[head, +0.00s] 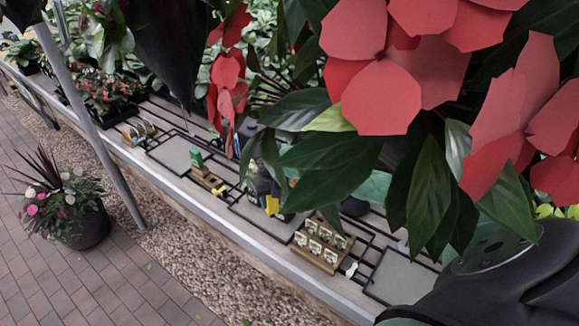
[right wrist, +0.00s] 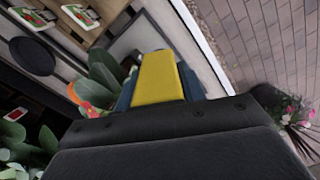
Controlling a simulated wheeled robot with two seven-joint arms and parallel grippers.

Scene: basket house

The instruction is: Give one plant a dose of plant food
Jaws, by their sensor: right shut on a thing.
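A yellow block-like thing (right wrist: 160,78) is held between the blue fingers of my right gripper (right wrist: 157,88) in the right wrist view. In the head view the yellow thing (head: 272,205) shows above the bench, and my right gripper (head: 268,195) is partly hidden behind red flowers and leaves. A wooden tray (head: 326,262) with several small items stands to its right on the bench. A green item (head: 196,158) stands on a small wooden holder (head: 208,180) to its left. A red-flowered plant (head: 105,90) sits farther along the bench. My left gripper is not in view.
Large red flowers (head: 385,85) and leaves cover much of the head view's right side. Another wooden holder (head: 138,132) stands farther left. A potted plant (head: 80,228) stands on the brick floor, beside a slanted grey post (head: 97,125). A grey mat (head: 172,155) is bare.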

